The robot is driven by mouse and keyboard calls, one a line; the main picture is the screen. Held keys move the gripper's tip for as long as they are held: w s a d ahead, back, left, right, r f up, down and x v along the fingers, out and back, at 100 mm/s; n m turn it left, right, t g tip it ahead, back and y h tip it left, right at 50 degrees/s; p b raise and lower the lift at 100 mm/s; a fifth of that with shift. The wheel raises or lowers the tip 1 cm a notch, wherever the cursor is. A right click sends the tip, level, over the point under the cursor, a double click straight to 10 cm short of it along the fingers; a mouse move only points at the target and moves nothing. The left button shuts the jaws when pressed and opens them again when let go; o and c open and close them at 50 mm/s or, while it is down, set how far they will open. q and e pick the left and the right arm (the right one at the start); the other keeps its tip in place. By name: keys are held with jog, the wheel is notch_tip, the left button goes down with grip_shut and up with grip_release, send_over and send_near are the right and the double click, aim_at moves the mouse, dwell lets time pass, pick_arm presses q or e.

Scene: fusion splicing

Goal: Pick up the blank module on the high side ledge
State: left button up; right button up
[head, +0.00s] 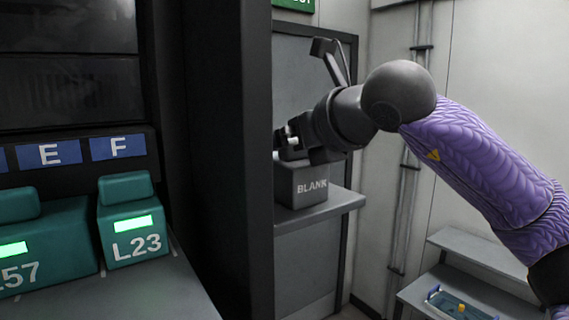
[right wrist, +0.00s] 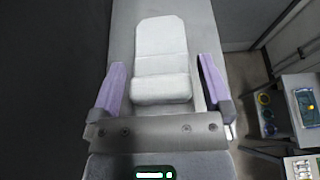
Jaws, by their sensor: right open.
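The blank module (head: 302,184) is a grey box with white BLANK lettering on its front, standing upright on the high side ledge (head: 340,204) in the head view. My right gripper (head: 288,140) is at the module's top, partly hidden behind its own wrist there. In the right wrist view, the open fingers of my right gripper (right wrist: 161,66) stand on either side of a pale grey block with a raised part, which looks like the blank module (right wrist: 160,45). A gap shows beside the right finger; contact at the left finger is unclear. My left gripper is not in view.
A dark cabinet post (head: 235,160) stands just left of the ledge. Teal modules, one marked L23 (head: 135,225), sit on a grey shelf at left under blue E and F labels. A lower stepped bench (head: 475,255) at right holds a blue tray (head: 455,309).

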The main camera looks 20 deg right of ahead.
grip_shut()
dwell(0.3)
